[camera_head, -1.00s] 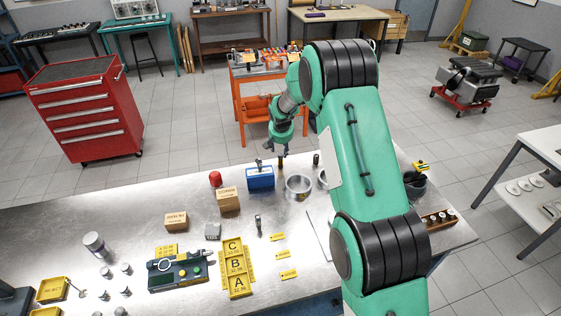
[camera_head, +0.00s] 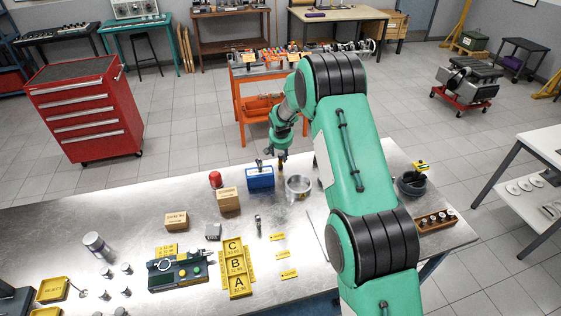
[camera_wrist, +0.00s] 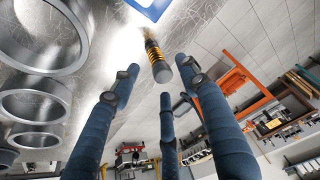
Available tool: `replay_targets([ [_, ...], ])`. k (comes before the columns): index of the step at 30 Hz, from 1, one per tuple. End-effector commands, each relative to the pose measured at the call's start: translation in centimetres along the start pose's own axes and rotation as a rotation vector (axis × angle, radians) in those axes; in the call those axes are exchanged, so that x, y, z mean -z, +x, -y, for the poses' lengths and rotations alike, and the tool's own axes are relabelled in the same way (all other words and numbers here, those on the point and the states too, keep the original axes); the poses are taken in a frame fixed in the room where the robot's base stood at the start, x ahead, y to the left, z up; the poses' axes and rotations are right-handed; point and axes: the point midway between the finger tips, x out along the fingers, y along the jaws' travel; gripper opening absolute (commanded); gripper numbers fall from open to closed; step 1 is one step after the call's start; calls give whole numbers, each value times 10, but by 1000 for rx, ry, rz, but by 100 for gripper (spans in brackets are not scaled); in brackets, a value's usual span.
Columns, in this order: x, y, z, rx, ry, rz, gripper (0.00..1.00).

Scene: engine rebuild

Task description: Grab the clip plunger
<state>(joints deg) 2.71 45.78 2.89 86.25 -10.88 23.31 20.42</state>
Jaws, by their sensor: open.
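A short upright cylinder with yellow-and-black bands and a grey end, seemingly the clip plunger (camera_wrist: 155,58), shows in the wrist view just ahead of my fingertips. My gripper (camera_wrist: 160,82) is open, its three dark blue fingers spread around the space in front of that grey end, with nothing held. In the head view my gripper (camera_head: 282,153) is low over the bench's far edge, right behind the blue box; the plunger there is small and mostly hidden by the fingers.
The blue box (camera_head: 260,179) stands close left of the plunger. Metal rings (camera_head: 298,187) stand close on its other side; they show large in the wrist view (camera_wrist: 38,105). A red cap (camera_head: 215,179) and cardboard boxes (camera_head: 228,200) are farther left.

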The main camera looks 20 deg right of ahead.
Motion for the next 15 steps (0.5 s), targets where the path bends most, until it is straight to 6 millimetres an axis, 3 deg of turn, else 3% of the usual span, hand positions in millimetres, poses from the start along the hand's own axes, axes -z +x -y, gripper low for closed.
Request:
replay_targets([
  [15,0,43,0,0,0,1,45],
])
